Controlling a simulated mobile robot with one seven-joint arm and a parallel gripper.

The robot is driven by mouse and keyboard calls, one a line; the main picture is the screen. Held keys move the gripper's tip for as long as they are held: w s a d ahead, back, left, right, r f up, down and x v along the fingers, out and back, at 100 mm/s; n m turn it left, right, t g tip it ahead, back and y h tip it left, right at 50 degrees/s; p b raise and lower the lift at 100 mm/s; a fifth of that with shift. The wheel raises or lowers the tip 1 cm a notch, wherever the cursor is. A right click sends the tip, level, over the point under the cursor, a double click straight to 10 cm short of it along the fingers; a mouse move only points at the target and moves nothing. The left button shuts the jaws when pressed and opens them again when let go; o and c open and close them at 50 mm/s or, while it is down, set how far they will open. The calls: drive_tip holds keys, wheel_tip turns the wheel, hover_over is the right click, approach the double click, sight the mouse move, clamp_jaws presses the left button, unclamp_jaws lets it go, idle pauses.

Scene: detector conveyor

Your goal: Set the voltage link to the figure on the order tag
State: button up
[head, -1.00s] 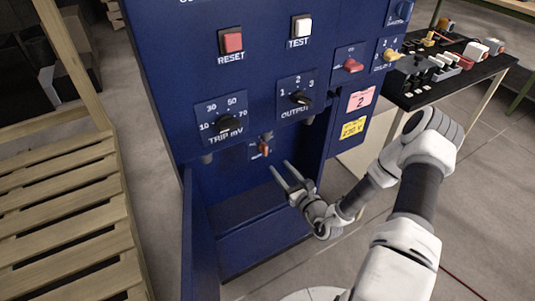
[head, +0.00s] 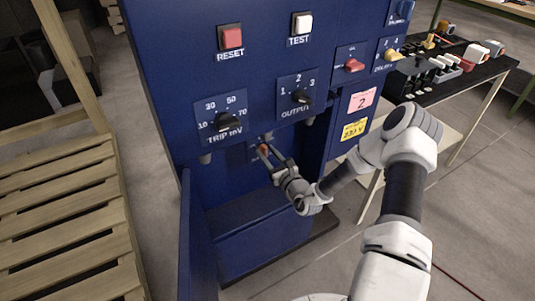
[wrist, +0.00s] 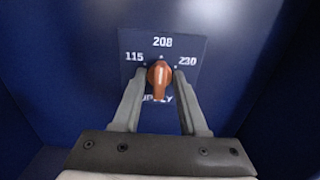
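The voltage link is an orange knob (wrist: 159,80) on a small blue plate marked 115, 208 and 230 in the wrist view. It stands near upright, its upper end toward 208. In the head view the knob (head: 263,149) sits inside the cabinet recess, partly hidden by my gripper. My gripper (wrist: 160,73) is open, one finger on each side of the knob, with a gap on both sides. It also shows in the head view (head: 272,153). The yellow tag (head: 354,129) on the cabinet appears to read 230 V.
A pink tag (head: 362,99) reading 2 hangs above the yellow one. The trip dial (head: 228,121), output dial (head: 300,96) and red switch (head: 354,65) are on the blue cabinet. Cabinet walls enclose the recess. A black table (head: 450,85) stands at right, wooden slats (head: 70,225) at left.

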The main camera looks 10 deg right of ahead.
clamp_jaws()
drive_tip(key=shift+m+p, duration=0.4)
drive_tip(key=shift+p, duration=0.05)
drive_tip(key=shift+d+r+m+p, duration=0.1)
drive_tip(key=shift+m+p, duration=0.5)
drive_tip(key=m+p, duration=0.2)
drive_tip(key=m, duration=0.1)
drive_tip(key=shift+p, duration=0.3)
drive_tip(key=m+p, duration=0.1)
drive_tip(key=m, duration=0.1)
drive_tip(key=m+p, duration=0.1)
drive_tip(key=m, duration=0.1)
drive_tip(key=shift+d+f+m, duration=0.1)
drive_tip(key=shift+f+m, duration=0.1)
drive_tip(key=shift+m, duration=0.1)
drive_tip(key=shift+f+m+p, duration=0.1)
drive_tip(key=shift+m+p, duration=0.35)
drive_tip(key=shift+m, duration=0.65)
